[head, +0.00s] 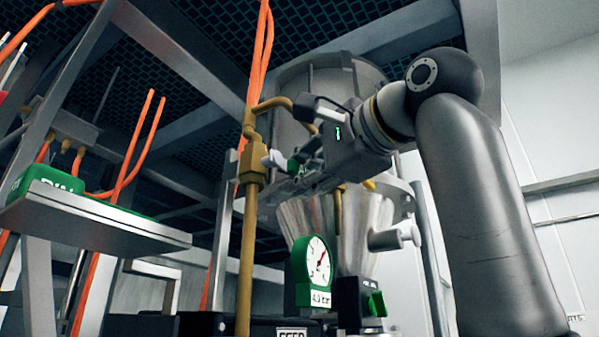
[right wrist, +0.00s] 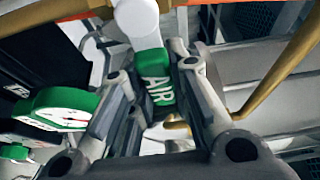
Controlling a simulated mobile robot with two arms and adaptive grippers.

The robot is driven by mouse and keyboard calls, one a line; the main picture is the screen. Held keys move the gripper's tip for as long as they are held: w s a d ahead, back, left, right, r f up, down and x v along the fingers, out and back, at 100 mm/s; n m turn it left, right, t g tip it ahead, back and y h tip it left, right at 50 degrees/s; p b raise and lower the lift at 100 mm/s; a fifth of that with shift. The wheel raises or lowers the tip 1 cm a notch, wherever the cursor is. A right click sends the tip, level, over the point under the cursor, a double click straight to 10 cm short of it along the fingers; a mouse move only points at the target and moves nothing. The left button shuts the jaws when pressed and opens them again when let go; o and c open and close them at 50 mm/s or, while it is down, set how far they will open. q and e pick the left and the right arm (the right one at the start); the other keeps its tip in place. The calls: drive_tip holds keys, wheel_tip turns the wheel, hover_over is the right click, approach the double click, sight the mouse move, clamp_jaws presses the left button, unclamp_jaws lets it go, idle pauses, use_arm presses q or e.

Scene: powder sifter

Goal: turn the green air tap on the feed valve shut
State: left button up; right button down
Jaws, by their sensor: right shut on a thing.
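The green air tap (right wrist: 158,88), marked AIR, has a white round stem end and lies between the fingers of my right gripper (right wrist: 149,76) in the right wrist view. The gripper is shut on it. In the head view, my right gripper (head: 291,172) reaches in from the right at the brass valve pipe (head: 253,175). My left gripper is not in view.
A green-rimmed gauge (head: 318,262) and a green knob (head: 376,304) are below the gripper. A steel hopper (head: 310,100) stands behind it. Orange hoses (head: 262,50) hang close by. A shelf (head: 90,222) with a green box (head: 45,184) is at left.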

drive_tip(key=shift+f, duration=0.15)
idle(0.3)
drive_tip(key=c, duration=1.3)
unclamp_jaws()
drive_tip(key=shift+d, duration=0.25)
drive_tip(key=v, duration=1.2)
